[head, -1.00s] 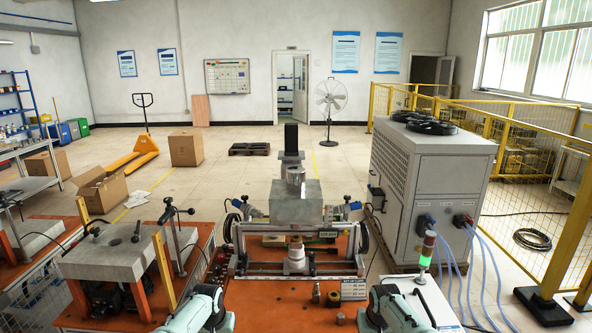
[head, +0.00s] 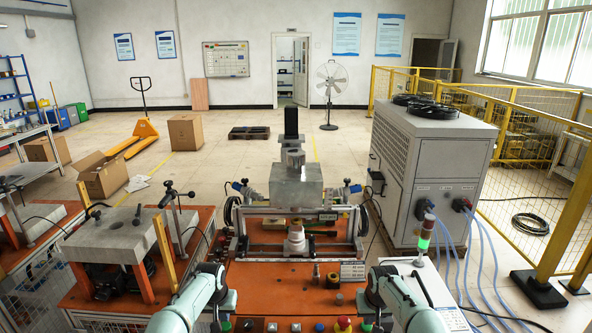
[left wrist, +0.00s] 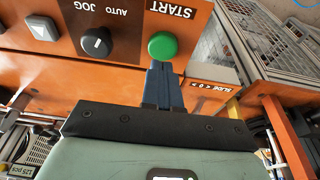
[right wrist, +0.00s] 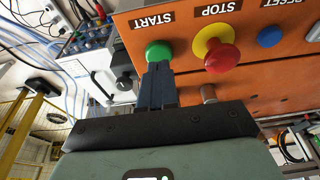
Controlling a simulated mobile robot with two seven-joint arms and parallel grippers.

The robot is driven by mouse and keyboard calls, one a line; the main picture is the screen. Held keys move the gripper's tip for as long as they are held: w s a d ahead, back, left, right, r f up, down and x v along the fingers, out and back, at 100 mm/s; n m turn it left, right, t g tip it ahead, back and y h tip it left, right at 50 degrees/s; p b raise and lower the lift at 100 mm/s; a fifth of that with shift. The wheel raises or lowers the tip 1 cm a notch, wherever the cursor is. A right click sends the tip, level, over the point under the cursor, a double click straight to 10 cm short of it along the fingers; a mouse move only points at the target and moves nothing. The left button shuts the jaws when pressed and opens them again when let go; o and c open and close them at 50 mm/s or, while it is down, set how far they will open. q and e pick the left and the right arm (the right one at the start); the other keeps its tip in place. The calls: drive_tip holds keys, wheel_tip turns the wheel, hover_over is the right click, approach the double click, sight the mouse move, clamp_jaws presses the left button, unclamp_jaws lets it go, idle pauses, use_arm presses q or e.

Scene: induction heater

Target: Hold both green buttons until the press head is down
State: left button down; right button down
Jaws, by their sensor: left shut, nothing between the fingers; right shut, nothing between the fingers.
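The left green START button (left wrist: 162,46) is on an orange panel in the left wrist view. My left gripper (left wrist: 160,68) is shut and empty, its fingertips right at that button's edge in the picture. The right green START button (right wrist: 158,52) shows in the right wrist view. My right gripper (right wrist: 159,67) is shut and empty, its tips overlapping that button's lower edge. I cannot tell whether either button is touched or pressed. The press head, a grey metal block (head: 296,186), is raised, with a gap above the white round piece (head: 296,241) beneath it.
A red mushroom STOP button on a yellow base (right wrist: 220,56) sits close beside the right green button, with a blue RESET button (right wrist: 270,37) beyond. A black selector knob (left wrist: 97,43) is near the left button. A signal tower (head: 425,237) glows green.

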use_arm(q)
drive_tip(key=shift+s+x, duration=0.2)
drive_tip(key=shift+x, duration=0.65)
drive_tip(key=shift+f, duration=0.1)
drive_tip(key=shift+s, duration=0.1)
use_arm(e)
drive_tip(key=shift+w+f, duration=0.15)
drive_tip(key=shift+w, duration=0.5)
use_arm(q)
drive_tip(key=shift+f, duration=0.1)
use_arm(e)
drive_tip(key=shift+s+x, duration=0.2)
drive_tip(key=shift+x, duration=0.65)
use_arm(q)
drive_tip(key=shift+s+f, duration=0.1)
use_arm(e)
drive_tip(key=shift+s+f, duration=0.2)
drive_tip(key=shift+f, duration=0.1)
idle(2.4)
drive_tip(key=shift+r, duration=0.1)
drive_tip(key=shift+w+r, duration=0.15)
drive_tip(key=shift+r, duration=1.45)
